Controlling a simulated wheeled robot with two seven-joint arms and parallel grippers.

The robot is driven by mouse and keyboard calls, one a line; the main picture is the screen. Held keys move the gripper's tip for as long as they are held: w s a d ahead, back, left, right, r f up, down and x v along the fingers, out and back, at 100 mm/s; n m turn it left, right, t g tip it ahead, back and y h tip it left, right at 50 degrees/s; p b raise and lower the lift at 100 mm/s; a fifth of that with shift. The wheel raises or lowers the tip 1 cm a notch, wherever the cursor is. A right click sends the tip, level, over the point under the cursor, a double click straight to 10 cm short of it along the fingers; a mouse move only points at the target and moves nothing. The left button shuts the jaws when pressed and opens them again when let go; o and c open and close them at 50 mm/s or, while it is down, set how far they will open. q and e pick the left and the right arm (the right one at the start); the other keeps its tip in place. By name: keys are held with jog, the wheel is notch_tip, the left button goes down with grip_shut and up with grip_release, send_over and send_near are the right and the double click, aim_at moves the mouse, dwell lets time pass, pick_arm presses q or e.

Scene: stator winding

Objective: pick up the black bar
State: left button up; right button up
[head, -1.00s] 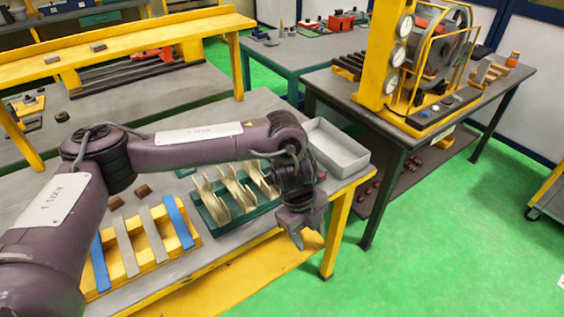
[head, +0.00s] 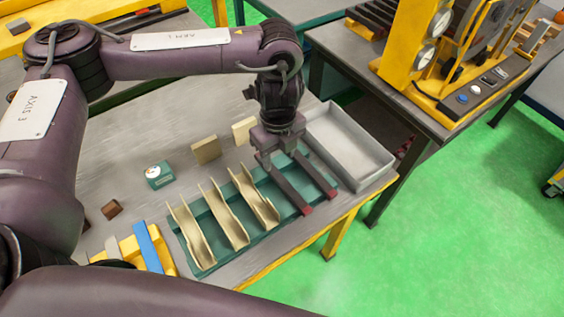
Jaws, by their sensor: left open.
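I cannot single out one black bar. Several dark bars (head: 377,22) lie side by side on the right-hand table at the top of the head view, partly cut off by the frame edge. My left gripper (head: 318,201) points down over the right end of the green fixture (head: 212,262). Its two dark fingers with reddish tips are apart, and I see nothing between them. The gripper hides part of the fixture. My right gripper is out of view.
Several curved tan pieces (head: 228,217) stand in the fixture. An empty grey tray (head: 372,180) sits close to the right of my left gripper. Behind are tan blocks (head: 206,150) and a small green box (head: 159,175). A blue strip (head: 148,246) lies on a yellow rack at left.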

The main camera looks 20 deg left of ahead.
aim_at(281, 179)
pick_arm(q)
jog(key=s+f, duration=0.1)
jog(key=s+d+f, duration=0.1)
jog(key=f, duration=0.1)
jog(key=f+p, duration=0.1)
jog(key=f, duration=0.1)
jog(key=shift+w+f+p, duration=0.35)
jog(key=shift+f, duration=0.55)
jog(key=c, duration=0.9)
grip_shut()
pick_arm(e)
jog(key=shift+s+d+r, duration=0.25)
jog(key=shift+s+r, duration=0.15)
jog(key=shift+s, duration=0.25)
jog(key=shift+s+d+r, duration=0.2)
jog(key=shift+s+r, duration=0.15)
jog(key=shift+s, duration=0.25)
